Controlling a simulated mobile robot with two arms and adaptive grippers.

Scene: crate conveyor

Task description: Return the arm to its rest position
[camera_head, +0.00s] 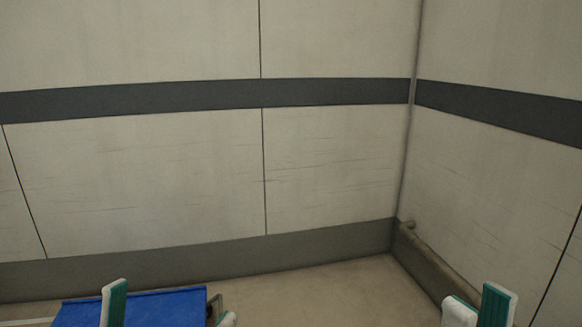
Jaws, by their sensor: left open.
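My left gripper (170,308) is at the bottom left of the head view. Its two white fingertips, one showing a green pad, stand well apart, with nothing seen between them but the blue surface behind. My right gripper (479,308) is at the bottom right, with its white and green fingertips close together in the picture. I cannot tell whether they touch. Nothing is seen held in it. Both arms are below the frame edge.
A blue flat-topped object (180,304) lies behind my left gripper, cut off by the bottom edge. Panelled walls (180,185) meet in a corner at the right, with a pipe (440,262) along the right wall's foot. The floor (320,295) between the grippers is bare.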

